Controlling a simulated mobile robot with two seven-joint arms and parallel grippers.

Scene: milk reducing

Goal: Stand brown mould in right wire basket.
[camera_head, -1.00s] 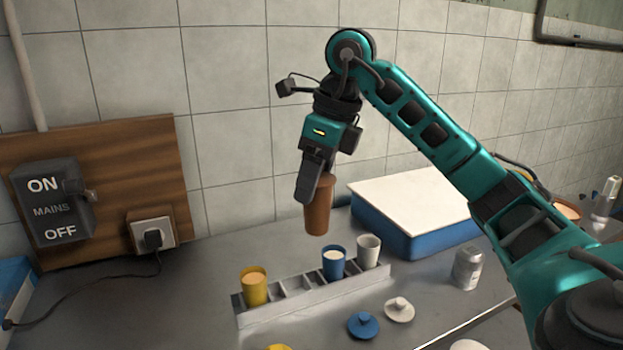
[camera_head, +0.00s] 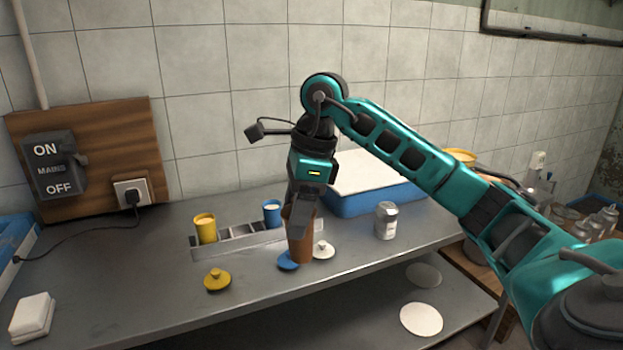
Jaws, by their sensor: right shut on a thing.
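The brown mould (camera_head: 301,243) is a tapered brown cup, held roughly upright in my right gripper (camera_head: 300,212), which is shut on it. In the head view the mould shows in front of the right part of the grey slotted rack (camera_head: 215,252) and between the blue and white lids. Whether its base touches the table or hangs above it, I cannot tell. The fingers cover part of its near side. No wire basket can be made out in this view. My left gripper is not in view.
Yellow (camera_head: 217,280), blue (camera_head: 288,261) and white (camera_head: 323,250) lids lie in front. A can (camera_head: 386,221) and a blue box (camera_head: 350,204) stand right. The front left table is mostly clear.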

